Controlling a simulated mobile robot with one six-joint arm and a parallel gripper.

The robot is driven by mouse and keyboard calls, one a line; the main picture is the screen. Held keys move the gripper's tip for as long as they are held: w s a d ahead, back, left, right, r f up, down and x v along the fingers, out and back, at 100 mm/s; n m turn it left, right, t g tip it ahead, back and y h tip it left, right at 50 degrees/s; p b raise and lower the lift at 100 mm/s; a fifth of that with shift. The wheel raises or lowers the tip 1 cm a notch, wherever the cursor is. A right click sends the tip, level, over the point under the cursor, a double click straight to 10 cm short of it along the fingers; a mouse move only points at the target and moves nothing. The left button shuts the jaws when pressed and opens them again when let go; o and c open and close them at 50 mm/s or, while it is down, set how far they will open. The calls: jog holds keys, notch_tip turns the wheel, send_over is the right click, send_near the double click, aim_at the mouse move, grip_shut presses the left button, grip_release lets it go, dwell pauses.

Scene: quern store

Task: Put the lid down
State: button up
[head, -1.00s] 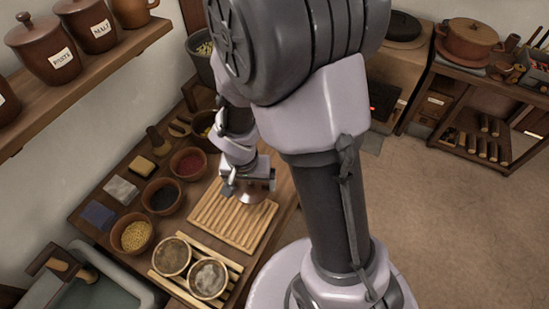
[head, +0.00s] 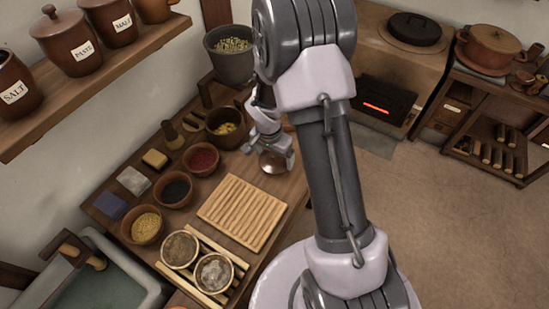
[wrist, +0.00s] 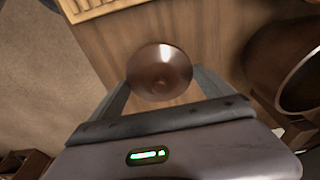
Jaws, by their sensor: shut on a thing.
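The lid (head: 272,162) is a small round brown disc with a glossy surface. It also shows in the wrist view (wrist: 160,70), between the two fingers. My gripper (head: 268,148) is shut on the lid, over the bare wooden counter right of the bowls and beyond the ridged board. In the wrist view my gripper (wrist: 162,92) has a finger on each side of the lid. Whether the lid touches the counter or hangs just above it I cannot tell.
The ridged wooden board (head: 241,211) lies nearer on the counter (head: 290,190). A brown bowl with yellow contents (head: 226,127) stands left of my gripper. Several other bowls stand further left. A dark bucket (head: 231,52) stands behind. Bare counter surrounds the lid's right side.

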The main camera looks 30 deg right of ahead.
aim_at(275, 160)
jog(key=shift+w+d+f+b, duration=0.2)
jog(key=shift+f+b, duration=0.25)
jog(key=shift+f, duration=0.45)
jog(key=shift+w+d+f+b, duration=0.15)
jog(key=shift+f+b, duration=0.3)
jog(key=shift+f, duration=0.45)
jog(key=shift+f, duration=0.2)
jog(key=o, duration=1.1)
jog(key=shift+r, duration=0.1)
